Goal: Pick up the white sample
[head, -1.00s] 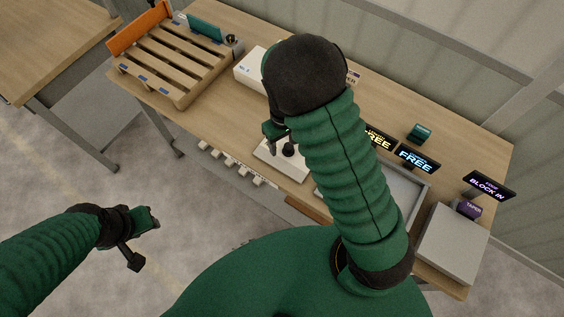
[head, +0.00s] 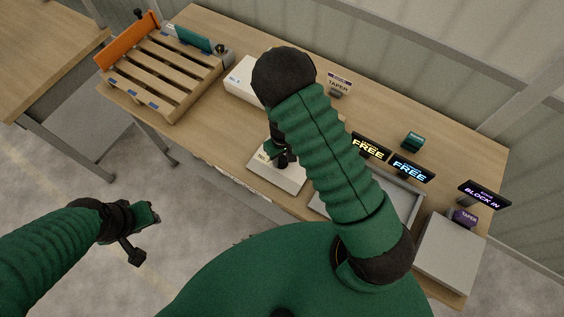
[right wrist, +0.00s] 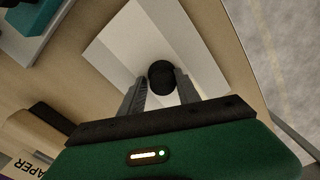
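A white slab (head: 290,182) with a black round knob (head: 283,161) lies on the table near its front edge. A second white block (head: 240,80) with a small label lies farther back, partly behind my right arm. I cannot tell for sure which is the white sample. My right gripper (head: 276,150) is low over the front slab. In the right wrist view its two fingers (right wrist: 161,86) stand apart on either side of the black knob (right wrist: 162,74), above the white slab (right wrist: 110,50). Whether they touch the knob is unclear. My left gripper (head: 145,228) is away from the table, over the floor.
A wooden pallet (head: 165,72) stands at the back left. A grey tray (head: 398,198) and grey box (head: 450,250) lie on the right, with FREE signs (head: 408,168) and a BLOCK IN sign (head: 485,194) nearby.

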